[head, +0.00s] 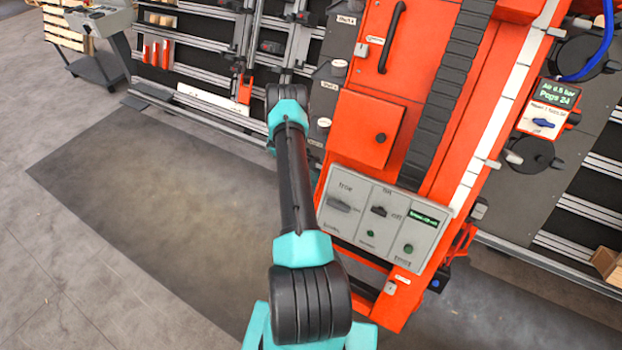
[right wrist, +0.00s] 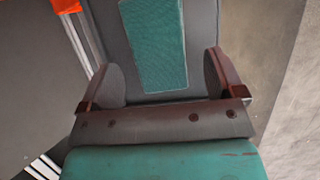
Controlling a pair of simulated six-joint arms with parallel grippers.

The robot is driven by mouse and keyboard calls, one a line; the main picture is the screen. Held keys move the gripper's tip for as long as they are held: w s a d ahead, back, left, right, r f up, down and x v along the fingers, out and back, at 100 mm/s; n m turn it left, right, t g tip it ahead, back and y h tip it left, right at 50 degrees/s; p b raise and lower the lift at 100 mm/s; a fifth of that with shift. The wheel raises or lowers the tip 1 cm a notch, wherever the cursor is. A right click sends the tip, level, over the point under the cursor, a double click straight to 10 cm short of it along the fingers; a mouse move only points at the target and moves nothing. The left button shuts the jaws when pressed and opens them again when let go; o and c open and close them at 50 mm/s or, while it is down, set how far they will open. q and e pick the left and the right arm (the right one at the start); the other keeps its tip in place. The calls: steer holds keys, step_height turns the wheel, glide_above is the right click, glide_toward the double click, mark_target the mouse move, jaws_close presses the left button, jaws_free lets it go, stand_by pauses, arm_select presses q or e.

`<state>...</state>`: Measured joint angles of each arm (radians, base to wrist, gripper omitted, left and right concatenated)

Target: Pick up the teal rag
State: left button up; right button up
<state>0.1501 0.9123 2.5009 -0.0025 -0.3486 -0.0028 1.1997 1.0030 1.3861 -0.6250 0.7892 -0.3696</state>
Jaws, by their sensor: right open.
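The teal rag (right wrist: 155,40) shows in the right wrist view as a flat, woven-looking teal strip on a dark grey surface, running out of the top edge of the picture. My right gripper (right wrist: 160,80) is open, with one brown finger on each side of the rag's lower part. Grey shows between the rag and both fingers. I cannot tell the height of the fingers above the surface. In the head view I see neither the rag nor any gripper; only a teal and black arm link of mine crosses the middle.
An orange machine (head: 354,130) with a grey control panel (head: 380,220) stands close right of my arm in the head view. A rack of grey rails (head: 220,75) runs behind. A dark mat (head: 150,180) on the left floor is clear. A blue hose (head: 605,45) hangs top right.

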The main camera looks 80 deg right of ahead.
steer(key=shift+x, duration=0.9)
steer(key=c, duration=1.1)
steer(key=shift+r, duration=0.1)
